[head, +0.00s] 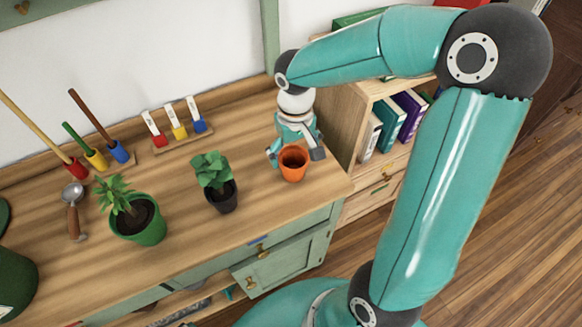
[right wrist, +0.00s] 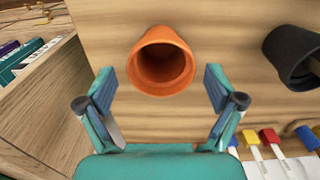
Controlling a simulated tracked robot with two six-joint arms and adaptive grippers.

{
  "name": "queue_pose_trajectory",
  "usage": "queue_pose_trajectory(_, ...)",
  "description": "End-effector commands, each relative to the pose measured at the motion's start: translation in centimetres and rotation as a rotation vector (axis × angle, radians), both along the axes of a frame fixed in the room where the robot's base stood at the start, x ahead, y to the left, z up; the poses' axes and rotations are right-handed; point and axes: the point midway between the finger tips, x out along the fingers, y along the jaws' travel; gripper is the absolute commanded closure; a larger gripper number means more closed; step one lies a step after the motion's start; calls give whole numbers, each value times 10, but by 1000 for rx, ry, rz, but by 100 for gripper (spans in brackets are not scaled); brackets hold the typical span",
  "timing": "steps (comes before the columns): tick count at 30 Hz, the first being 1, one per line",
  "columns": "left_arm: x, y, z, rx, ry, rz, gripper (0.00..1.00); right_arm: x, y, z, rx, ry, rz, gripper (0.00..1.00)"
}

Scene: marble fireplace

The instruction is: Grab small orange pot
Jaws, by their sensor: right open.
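The small orange pot (head: 293,163) stands upright and empty near the right end of the wooden counter in the head view. In the right wrist view the orange pot (right wrist: 161,62) lies just beyond and between the open fingertips. My right gripper (head: 294,158) is open, with one finger on each side of the pot in the head view. In the right wrist view my right gripper (right wrist: 160,90) shows a gap between each finger and the pot. My left gripper is not in view.
A black pot with a plant (head: 220,195) stands left of the orange pot, and a green potted plant (head: 138,222) farther left. A trowel (head: 73,205) lies beyond that. Colored tags (head: 178,132) stand at the back. A bookshelf (head: 350,130) adjoins the counter's right end.

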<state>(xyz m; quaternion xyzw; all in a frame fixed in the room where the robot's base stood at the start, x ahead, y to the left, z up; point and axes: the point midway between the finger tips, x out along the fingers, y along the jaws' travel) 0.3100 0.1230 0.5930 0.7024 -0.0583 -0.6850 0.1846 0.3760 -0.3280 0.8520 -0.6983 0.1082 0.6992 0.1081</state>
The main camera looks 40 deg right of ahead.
Motion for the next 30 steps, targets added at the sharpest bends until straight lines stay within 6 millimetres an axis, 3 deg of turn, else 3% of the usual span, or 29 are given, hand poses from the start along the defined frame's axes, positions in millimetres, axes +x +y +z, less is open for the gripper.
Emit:
queue_pose_trajectory(12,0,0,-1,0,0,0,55,3,0,-47,1,3,-1,7)
queue_pose_trajectory(21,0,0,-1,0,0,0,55,4,0,-53,1,0,-1,7)
queue_pose_trajectory(23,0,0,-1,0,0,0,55,4,0,-53,1,0,-1,14)
queue_pose_trajectory(30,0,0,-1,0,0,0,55,4,0,-53,1,0,-1,54)
